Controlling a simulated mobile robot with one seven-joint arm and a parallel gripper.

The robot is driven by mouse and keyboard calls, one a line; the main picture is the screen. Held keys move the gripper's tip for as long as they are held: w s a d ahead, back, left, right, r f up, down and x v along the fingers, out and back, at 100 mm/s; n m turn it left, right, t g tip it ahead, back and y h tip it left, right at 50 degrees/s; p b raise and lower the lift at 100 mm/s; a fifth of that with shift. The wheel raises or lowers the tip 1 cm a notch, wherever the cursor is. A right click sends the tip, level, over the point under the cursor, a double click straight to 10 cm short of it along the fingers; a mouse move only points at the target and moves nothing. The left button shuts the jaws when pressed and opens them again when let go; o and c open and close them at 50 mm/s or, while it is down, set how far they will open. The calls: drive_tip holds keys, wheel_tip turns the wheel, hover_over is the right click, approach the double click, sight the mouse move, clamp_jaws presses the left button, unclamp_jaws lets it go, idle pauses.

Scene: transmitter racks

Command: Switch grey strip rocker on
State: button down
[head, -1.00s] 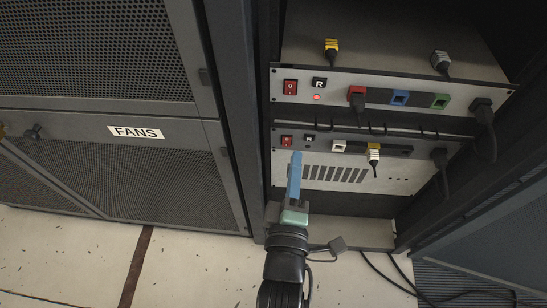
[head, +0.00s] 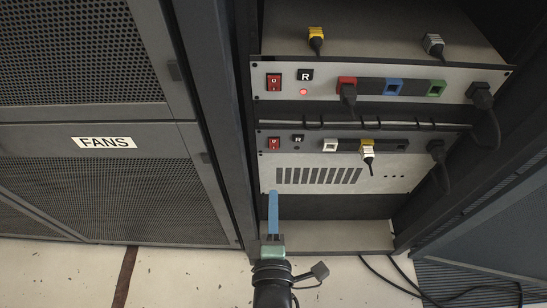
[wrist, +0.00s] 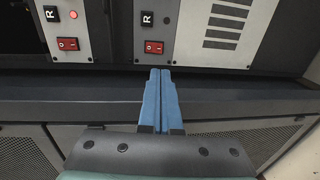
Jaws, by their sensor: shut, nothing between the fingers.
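The grey strip (head: 313,147) runs along the top of the lower rack unit. Its red rocker (head: 274,144) sits at its left end, beside a black R button (head: 298,139). In the wrist view the rocker (wrist: 154,47) shows a white mark; I cannot tell which side is pressed in. My gripper (head: 273,193) has blue fingers, shut with nothing between them. In the head view the fingertips are below the rocker, by the panel's lower left. In the wrist view the fingertips (wrist: 160,70) are just below the rocker in the picture, apparently apart from it.
The upper unit has another red rocker (head: 274,82), an R button (head: 305,75) and a lit red lamp (head: 304,92). Plugs and cables hang at the right, including a black plug (head: 437,151). A dark rack post (head: 222,120) stands close at the left.

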drive_tip(key=b, duration=0.4)
approach(273, 149)
drive_tip(key=w, duration=0.5)
drive_tip(key=shift+d+f, duration=0.1)
drive_tip(key=shift+f, duration=0.15)
drive_tip(key=shift+w+b, duration=0.35)
drive_tip(key=shift+w, duration=0.55)
drive_tip(key=shift+w, duration=0.15)
drive_tip(key=shift+f, duration=0.1)
